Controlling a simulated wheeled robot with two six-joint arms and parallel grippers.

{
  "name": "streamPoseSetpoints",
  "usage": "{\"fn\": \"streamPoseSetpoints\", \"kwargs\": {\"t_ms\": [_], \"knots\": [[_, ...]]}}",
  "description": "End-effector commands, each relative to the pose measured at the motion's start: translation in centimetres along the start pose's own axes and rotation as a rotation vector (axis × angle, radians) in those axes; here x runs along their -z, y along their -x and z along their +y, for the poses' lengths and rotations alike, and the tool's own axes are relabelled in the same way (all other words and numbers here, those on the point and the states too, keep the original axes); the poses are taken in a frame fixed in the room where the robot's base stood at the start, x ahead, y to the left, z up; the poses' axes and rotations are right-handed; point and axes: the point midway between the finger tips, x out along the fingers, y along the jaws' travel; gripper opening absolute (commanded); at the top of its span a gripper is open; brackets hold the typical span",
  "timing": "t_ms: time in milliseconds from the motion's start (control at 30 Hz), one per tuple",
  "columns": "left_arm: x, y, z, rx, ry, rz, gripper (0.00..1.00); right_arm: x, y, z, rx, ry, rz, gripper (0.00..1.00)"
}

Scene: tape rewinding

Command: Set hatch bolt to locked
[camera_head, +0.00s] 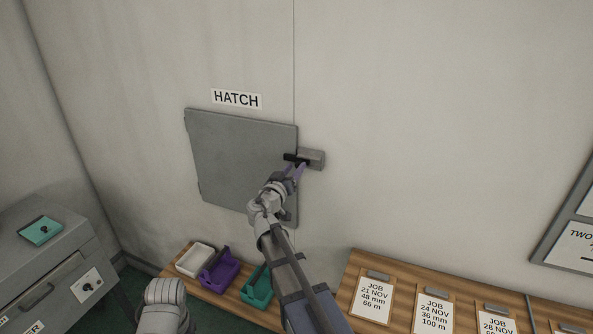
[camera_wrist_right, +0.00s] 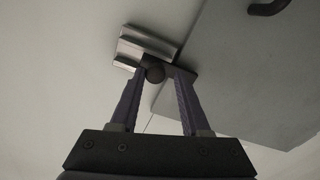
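The grey hatch (camera_head: 235,160) is a flat panel on the wall under a "HATCH" label, lying flush as far as I can tell. Its bolt has a grey housing (camera_head: 314,158) on the wall at the right edge and a black bar (camera_head: 290,157) that reaches left to the hatch edge. The right wrist view shows the metal housing (camera_wrist_right: 142,46) and a dark round knob (camera_wrist_right: 155,74). My right gripper (camera_head: 297,171) is at the bolt; its purple fingers stand either side of the knob, with a visible gap.
Below are a white tray (camera_head: 195,259), a purple tray (camera_head: 219,267) and a teal tray (camera_head: 257,288) on a wooden bench (camera_head: 345,277). Job cards (camera_head: 374,299) lie at right. A grey cabinet (camera_head: 50,262) stands left.

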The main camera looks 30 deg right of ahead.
Motion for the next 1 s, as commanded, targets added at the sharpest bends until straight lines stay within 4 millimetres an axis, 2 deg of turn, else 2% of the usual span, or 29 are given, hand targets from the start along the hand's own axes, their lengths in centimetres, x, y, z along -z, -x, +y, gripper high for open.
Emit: {"fn": "streamPoseSetpoints", "kwargs": {"t_ms": [33, 100, 400, 800, 1000], "knots": [[0.0, 0.0, 0.0, 0.000, 0.000, 0.000, 0.00, 0.0, 0.0, 0.0, 0.000, 0.000, 0.000, 0.53], [0.0, 0.0, 0.0, 0.000, 0.000, 0.000, 0.00, 0.0, 0.0, 0.0, -0.001, 0.000, 0.000, 0.61], [0.0, 0.0, 0.0, 0.000, 0.000, 0.000, 0.00, -0.1, 0.4, 0.1, -0.002, 0.000, -0.001, 0.61], [0.0, 0.0, 0.0, 0.000, 0.000, 0.000, 0.00, -0.1, 6.3, 0.1, 0.001, 0.000, 0.000, 0.61], [0.0, 0.0, 0.0, 0.000, 0.000, 0.000, 0.00, -0.1, 7.7, 0.1, 0.000, 0.000, 0.000, 0.61]]}}
